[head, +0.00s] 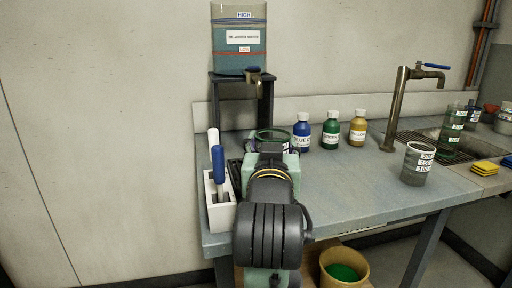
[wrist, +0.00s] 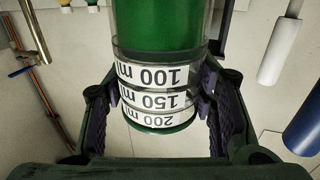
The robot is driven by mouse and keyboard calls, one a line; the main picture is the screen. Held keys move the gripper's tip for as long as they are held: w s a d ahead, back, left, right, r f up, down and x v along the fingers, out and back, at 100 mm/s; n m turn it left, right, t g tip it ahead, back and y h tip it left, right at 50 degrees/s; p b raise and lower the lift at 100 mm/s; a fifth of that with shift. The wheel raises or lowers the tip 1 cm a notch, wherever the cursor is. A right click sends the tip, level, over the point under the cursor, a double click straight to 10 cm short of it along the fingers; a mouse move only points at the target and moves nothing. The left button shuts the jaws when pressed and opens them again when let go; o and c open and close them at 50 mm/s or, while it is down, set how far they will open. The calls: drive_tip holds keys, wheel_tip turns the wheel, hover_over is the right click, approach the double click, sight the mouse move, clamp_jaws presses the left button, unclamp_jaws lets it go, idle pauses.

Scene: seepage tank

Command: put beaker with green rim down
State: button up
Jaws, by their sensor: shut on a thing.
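The beaker with green rim (head: 273,134) shows behind my gripper (head: 270,150) in the head view, in front of the small black stand. It looks upright; its lower part is hidden by my arm, so I cannot tell whether its base touches the bench. In the wrist view, which appears upside down, my gripper (wrist: 155,108) is shut on the beaker (wrist: 158,98) from both sides. Its white 100, 150 and 200 ml labels show, with the green rim at the lower edge and green contents at the top of the picture.
A water tank (head: 239,50) stands on the black stand (head: 216,100). Blue (head: 302,132), green (head: 330,130) and yellow (head: 358,128) bottles stand right of the beaker. A white holder (head: 221,208) is left. Another beaker (head: 418,165) stands near the sink. The bench (head: 345,190) is clear between.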

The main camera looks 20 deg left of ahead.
drive_tip(key=w+p, duration=0.1)
drive_tip(key=a+p, duration=0.1)
drive_tip(key=shift+w+r+p, duration=0.3)
drive_tip(key=shift+w+p, duration=0.05)
drive_tip(key=p, duration=0.1)
drive_tip(key=w+p, duration=0.1)
drive_tip(key=p, duration=0.1)
drive_tip(key=shift+a+f, duration=0.2)
drive_tip(key=shift+a, duration=0.15)
drive_tip(key=shift+w+a+f+p, duration=0.25)
drive_tip(key=shift+w+a+f, duration=0.6)
drive_tip(key=shift+w, duration=0.7)
drive_tip(key=shift+w+a+f+p, duration=0.3)
drive_tip(key=shift+w+a+f, duration=0.6)
drive_tip(key=shift+w, duration=0.7)
drive_tip(key=shift+w+a+f+p, duration=0.25)
drive_tip(key=shift+w+a+f, duration=0.6)
drive_tip(key=shift+w, duration=0.7)
drive_tip(key=shift+a+r, duration=0.1)
drive_tip(key=o, duration=1.3)
drive_tip(key=shift+f, duration=0.2)
drive_tip(key=shift+c, duration=0.2)
